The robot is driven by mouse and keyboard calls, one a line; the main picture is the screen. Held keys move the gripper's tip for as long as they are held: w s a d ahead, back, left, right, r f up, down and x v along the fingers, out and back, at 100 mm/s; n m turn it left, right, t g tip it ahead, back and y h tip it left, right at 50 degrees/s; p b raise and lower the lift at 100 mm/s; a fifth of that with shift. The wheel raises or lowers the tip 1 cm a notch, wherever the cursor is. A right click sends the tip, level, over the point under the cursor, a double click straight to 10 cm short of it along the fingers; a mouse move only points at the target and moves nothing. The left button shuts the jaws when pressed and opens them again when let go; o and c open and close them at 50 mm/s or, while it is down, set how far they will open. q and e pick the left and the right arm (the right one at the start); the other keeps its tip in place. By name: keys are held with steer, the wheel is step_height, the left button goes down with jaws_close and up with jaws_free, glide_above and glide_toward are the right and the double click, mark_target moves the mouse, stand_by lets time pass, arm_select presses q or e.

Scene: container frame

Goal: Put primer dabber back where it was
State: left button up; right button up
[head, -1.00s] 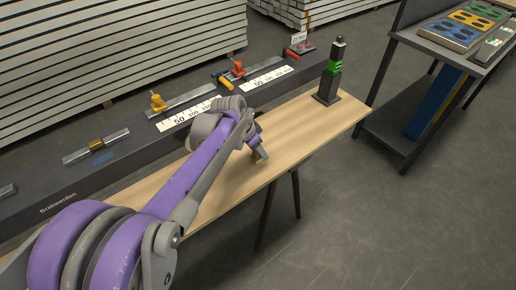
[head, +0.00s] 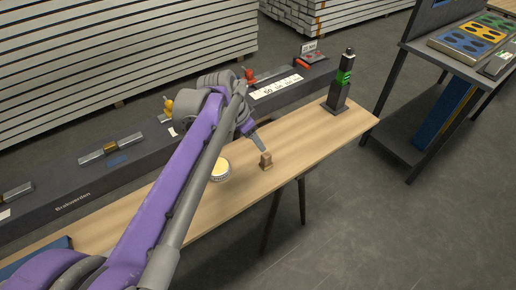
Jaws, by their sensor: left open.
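A small brown block-like piece (head: 266,161), which I take to be the primer dabber, stands on the wooden bench top (head: 310,150) near its front edge. My left gripper (head: 260,143) is open just above and behind it. Whether a finger touches it I cannot tell. A round tin with a pale yellow top (head: 220,169) sits to the left of the block, partly beside my left arm. My right gripper is out of view.
A black post with a green band (head: 341,84) stands at the bench's right end. A dark rail with clamps and number strips (head: 276,86) runs along the back. A side table with coloured trays (head: 465,40) is at right. Bench wood between block and post is clear.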

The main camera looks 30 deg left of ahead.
arm_select(q)
steer(key=s+d+f+n+y, duration=0.1)
steer(key=s+d+f+n, duration=0.1)
steer(key=s+d+f, duration=0.4)
steer(key=s+d+f+n, duration=0.2)
steer(key=s+d+f, duration=0.4)
steer(key=s, duration=0.7)
steer(key=shift+f+t+y, duration=0.2)
steer(key=shift+t+y, duration=0.1)
steer(key=shift+y, duration=0.1)
